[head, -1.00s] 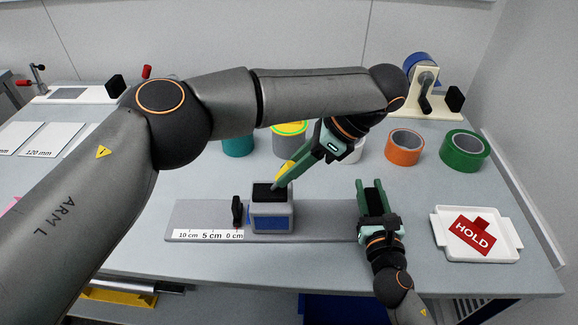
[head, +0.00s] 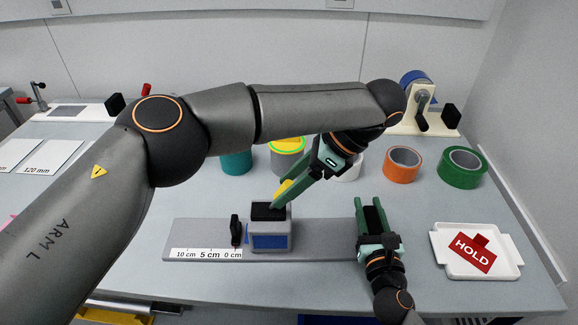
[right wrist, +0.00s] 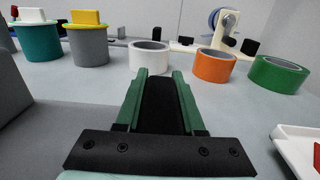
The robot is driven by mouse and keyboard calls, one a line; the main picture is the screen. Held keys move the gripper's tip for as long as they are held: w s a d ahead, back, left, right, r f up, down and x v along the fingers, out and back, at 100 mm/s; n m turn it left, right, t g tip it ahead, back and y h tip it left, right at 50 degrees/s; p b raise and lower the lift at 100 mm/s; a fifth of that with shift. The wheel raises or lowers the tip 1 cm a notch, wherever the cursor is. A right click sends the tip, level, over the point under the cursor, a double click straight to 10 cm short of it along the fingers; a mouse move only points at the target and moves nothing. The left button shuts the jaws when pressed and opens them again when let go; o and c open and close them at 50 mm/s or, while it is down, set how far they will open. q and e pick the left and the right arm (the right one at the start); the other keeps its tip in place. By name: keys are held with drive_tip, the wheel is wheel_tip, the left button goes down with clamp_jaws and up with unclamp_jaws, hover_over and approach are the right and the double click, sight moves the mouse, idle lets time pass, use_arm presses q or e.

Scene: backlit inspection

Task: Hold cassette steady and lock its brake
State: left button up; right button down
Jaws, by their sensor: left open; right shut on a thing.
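The cassette (head: 270,236) is a grey block with a blue front and a black top, standing upright on a grey rail (head: 330,240) with a scale at its left end. My left gripper (head: 277,203) reaches down from upper right, open, with its tips at the black top; whether they touch I cannot tell. A black upright piece (head: 235,230) stands just left of the cassette. I cannot make out a brake for certain.
A white tray (head: 447,264) with a red HOLD sign (head: 473,250) lies at right. Orange (head: 402,165) and green (head: 462,167) rolls, a white roll (right wrist: 150,57) and teal (head: 236,163) and grey tubs stand behind. My left arm crosses above the table.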

sight(289, 185)
use_arm(q)
wheel_tip(289, 185, up, 9)
drive_tip(key=shift+s+r, duration=0.1)
use_arm(e)
drive_tip(key=shift+f, duration=0.3)
drive_tip(key=c, duration=0.8)
unclamp_jaws()
drive_tip(key=o, duration=0.4)
drive_tip(key=shift+r, duration=0.2)
drive_tip(key=shift+c, duration=0.2)
drive_tip(key=shift+s, duration=0.1)
